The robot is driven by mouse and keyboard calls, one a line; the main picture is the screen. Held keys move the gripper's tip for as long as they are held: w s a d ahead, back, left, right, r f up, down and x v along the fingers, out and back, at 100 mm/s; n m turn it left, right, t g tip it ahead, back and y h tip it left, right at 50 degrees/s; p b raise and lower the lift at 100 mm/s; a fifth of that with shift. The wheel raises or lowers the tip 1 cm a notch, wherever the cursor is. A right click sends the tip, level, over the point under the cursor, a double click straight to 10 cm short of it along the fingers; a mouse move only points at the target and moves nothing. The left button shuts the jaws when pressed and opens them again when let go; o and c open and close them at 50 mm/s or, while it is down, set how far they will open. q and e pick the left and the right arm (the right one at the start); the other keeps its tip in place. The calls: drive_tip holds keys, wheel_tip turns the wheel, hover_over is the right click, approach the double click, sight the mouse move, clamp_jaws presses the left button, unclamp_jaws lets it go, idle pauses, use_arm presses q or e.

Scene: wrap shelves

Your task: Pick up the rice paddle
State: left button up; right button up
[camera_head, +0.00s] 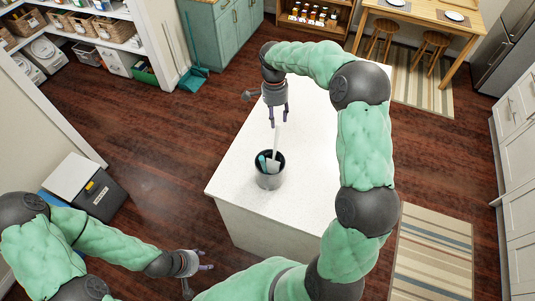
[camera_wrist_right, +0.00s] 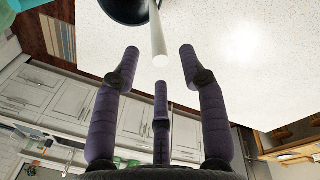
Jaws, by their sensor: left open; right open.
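A dark grey round holder (camera_head: 269,181) stands on the white counter with utensils in it. A white utensil, probably the rice paddle, rises from it with its long handle (camera_head: 276,141) upright; its lower part is hidden in the holder. In the right wrist view, the white handle (camera_wrist_right: 157,40) points towards my open fingers, and the dark holder (camera_wrist_right: 118,8) shows at the top. My right gripper (camera_head: 278,121) is open, pointing down just above the handle's tip, with nothing between its fingers. My left gripper (camera_head: 203,277) is open and empty, low at the left, away from the counter.
A teal utensil (camera_head: 262,161) sits in the same holder, close beside the white one. The white counter (camera_head: 235,160) is otherwise largely clear. A dark bin (camera_head: 100,194) stands on the floor at the left. Stools (camera_head: 431,44) and a table stand at the back right.

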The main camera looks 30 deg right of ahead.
sight(277, 128)
drive_tip(key=f, duration=0.2)
drive_tip(key=s+f, duration=0.1)
drive_tip(key=shift+d+f, duration=0.2)
drive_tip(key=shift+f, duration=0.2)
drive_tip(key=shift+a+f+p, duration=0.15)
drive_tip(key=shift+f+p, duration=0.15)
drive_tip(key=shift+f, duration=0.55)
drive_tip(key=shift+s+f+p, duration=0.2)
drive_tip(key=shift+f+p, duration=0.3)
drive_tip(key=shift+f, duration=1.85)
drive_tip(key=shift+c, duration=0.3)
